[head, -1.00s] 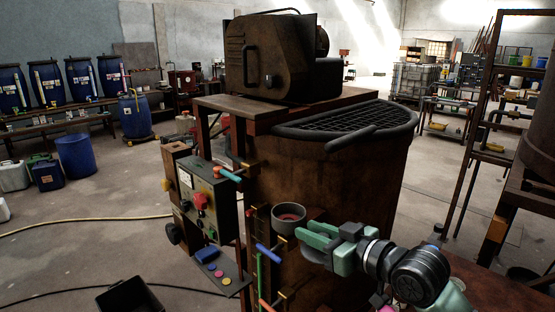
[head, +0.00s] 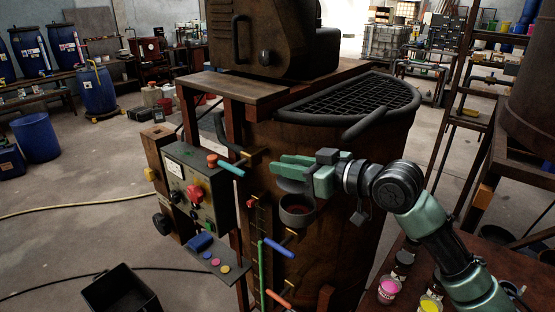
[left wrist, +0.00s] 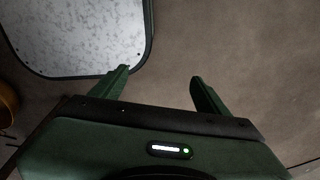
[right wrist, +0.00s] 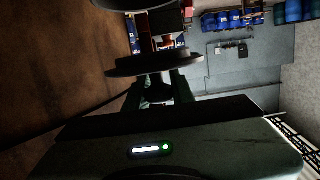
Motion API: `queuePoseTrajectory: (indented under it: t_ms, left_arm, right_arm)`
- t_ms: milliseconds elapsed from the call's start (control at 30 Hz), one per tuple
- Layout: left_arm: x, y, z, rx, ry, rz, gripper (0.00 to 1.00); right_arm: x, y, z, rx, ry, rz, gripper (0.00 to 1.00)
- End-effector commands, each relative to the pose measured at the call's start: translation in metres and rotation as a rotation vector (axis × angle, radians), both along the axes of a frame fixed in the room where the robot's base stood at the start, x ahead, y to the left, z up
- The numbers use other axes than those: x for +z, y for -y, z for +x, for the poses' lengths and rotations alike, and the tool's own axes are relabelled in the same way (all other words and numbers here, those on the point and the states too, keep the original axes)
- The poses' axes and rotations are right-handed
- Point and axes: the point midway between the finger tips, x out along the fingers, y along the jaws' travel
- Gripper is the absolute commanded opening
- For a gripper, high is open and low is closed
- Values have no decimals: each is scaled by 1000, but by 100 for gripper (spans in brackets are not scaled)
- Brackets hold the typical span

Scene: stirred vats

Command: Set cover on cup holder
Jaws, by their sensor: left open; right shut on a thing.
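My right gripper (head: 288,166) is at the side of the rusty vat, just above the cup holder (head: 297,213), a dark round cup with a reddish inside. A dark disc-shaped cover (head: 290,187) hangs under the fingers, partly hidden by them. The cup's opening still shows below it, so the cover appears apart from the rim. In the right wrist view the cover (right wrist: 153,62) is a flat disc, with its knob between the shut fingers. My left gripper (left wrist: 160,78) is open and empty in the left wrist view, and out of the head view.
The vat (head: 330,150) has a grated top with a dark rim. Left of the cup are a control box (head: 200,190) with a red knob and several coloured handles sticking out, including a blue one (head: 279,248). A table with small paint pots (head: 389,289) stands at the lower right.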

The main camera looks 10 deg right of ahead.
Motion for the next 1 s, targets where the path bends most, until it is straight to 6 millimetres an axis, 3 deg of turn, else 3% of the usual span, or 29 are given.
queuePoseTrajectory:
  t_ms: [300, 633, 1000]
  left_arm:
    - [-18, 6, -22, 2, -31, -6, 76]
    - [-41, 8, -15, 1, -22, -9, 76]
    - [-42, 6, -10, 0, -14, -6, 76]
  right_arm:
    - [-17, 0, 0, 0, -1, 1, 0]
    - [-40, 0, 0, 1, -1, 1, 0]
    - [-42, 0, 0, 0, -1, 1, 0]
